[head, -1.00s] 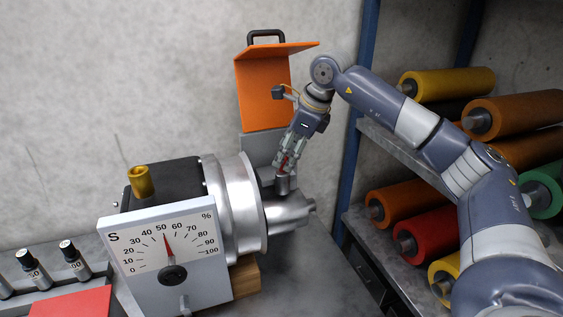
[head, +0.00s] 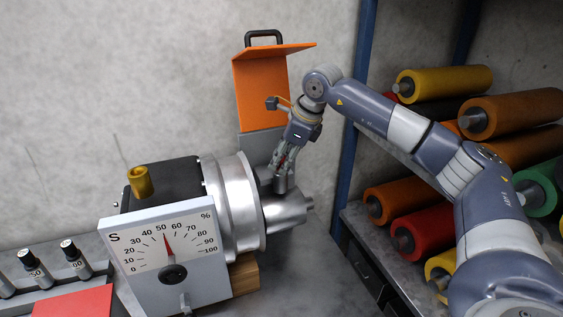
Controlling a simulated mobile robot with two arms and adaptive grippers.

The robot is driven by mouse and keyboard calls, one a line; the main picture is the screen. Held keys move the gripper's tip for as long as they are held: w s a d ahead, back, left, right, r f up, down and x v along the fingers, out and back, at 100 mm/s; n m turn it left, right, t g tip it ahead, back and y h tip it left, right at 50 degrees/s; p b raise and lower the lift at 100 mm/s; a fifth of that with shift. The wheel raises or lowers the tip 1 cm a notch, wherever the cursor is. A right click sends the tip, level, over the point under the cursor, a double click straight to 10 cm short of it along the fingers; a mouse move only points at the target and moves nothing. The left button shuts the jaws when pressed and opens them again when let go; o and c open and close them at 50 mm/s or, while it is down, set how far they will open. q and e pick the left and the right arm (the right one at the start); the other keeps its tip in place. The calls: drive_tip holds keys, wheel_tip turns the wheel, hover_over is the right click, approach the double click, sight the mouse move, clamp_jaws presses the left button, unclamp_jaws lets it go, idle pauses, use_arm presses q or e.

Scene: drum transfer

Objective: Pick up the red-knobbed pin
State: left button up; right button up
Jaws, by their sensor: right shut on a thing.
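The red-knobbed pin (head: 283,160) shows only as a small patch of red between the fingers of my right gripper (head: 281,167). The gripper is shut on it, and the fingers hide most of the knob. The fingers point down at a short grey upright post (head: 282,183) on top of the horizontal metal shaft, right of the silver drum (head: 234,205). I cannot tell how much of the pin is inside the post. My left gripper is not in view.
An orange raised guard (head: 262,95) with a black handle stands behind the gripper. A dial box (head: 190,285) and a brass cup (head: 140,182) are at the left. A shelf of coloured rollers (head: 430,232) is at the right. The grey bench (head: 305,285) is clear at front.

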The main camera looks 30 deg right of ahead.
drive_tip(key=shift+r, duration=0.15)
drive_tip(key=shift+r, duration=0.2)
wheel_tip(320, 180, up, 6)
drive_tip(key=shift+f+b, duration=0.1)
drive_tip(key=shift+b, duration=1)
drive_tip(key=s+d+b, duration=0.3)
drive_tip(key=s+b, duration=0.1)
drive_tip(key=s, duration=0.4)
drive_tip(key=s+d+b, duration=0.2)
drive_tip(key=s+b, duration=0.1)
drive_tip(key=s, duration=0.5)
wheel_tip(320, 180, up, 8)
drive_tip(key=s+p, duration=0.1)
drive_tip(key=p, duration=0.6)
drive_tip(key=shift+d, duration=0.25)
drive_tip(key=shift+s, duration=0.1)
